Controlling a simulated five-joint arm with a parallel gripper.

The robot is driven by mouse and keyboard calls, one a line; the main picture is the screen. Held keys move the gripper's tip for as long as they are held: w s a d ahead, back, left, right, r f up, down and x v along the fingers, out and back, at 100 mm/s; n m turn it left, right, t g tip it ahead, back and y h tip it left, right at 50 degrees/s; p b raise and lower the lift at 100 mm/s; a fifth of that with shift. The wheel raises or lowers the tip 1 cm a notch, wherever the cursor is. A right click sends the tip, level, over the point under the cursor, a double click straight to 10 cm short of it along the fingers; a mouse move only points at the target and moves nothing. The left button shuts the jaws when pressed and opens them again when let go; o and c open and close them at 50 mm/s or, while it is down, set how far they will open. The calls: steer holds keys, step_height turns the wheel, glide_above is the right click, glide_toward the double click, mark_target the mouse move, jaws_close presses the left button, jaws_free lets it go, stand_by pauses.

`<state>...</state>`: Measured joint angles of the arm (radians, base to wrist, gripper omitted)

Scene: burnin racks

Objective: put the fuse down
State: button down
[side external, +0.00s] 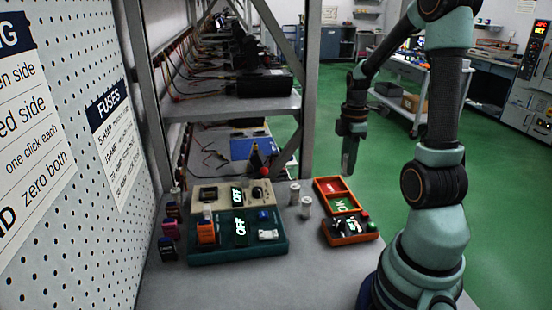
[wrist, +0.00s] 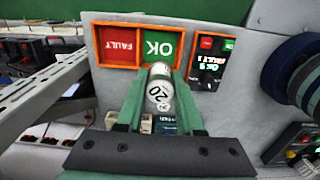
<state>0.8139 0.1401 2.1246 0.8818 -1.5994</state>
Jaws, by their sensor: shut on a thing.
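In the wrist view a whitish cylindrical fuse (wrist: 160,93) marked 20 is between the green fingers of my gripper (wrist: 161,76), which is shut on it. Beyond it lies an orange-rimmed tray with a red FAULT compartment (wrist: 119,45) and a green OK compartment (wrist: 160,46). The fuse's far end overlaps the OK compartment's near rim in the picture. In the side external view my gripper (side external: 347,158) hangs above the back of the same tray (side external: 337,195), apart from it. The fuse is hard to make out there.
Two pale cylinders (side external: 306,207) stand left of the tray. An orange tester (side external: 350,228) sits in front of it. Beige (side external: 229,197) and teal (side external: 238,240) units showing OFF stand further left, beside several small coloured blocks (side external: 168,229). A metal rack (side external: 235,107) rises behind.

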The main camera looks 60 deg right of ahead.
step_height(320, 180, down, 11)
steer(key=shift+r, duration=0.15)
stand_by(0.5)
steer(key=c, duration=0.5)
jaws_free()
steer(key=shift+c, duration=0.2)
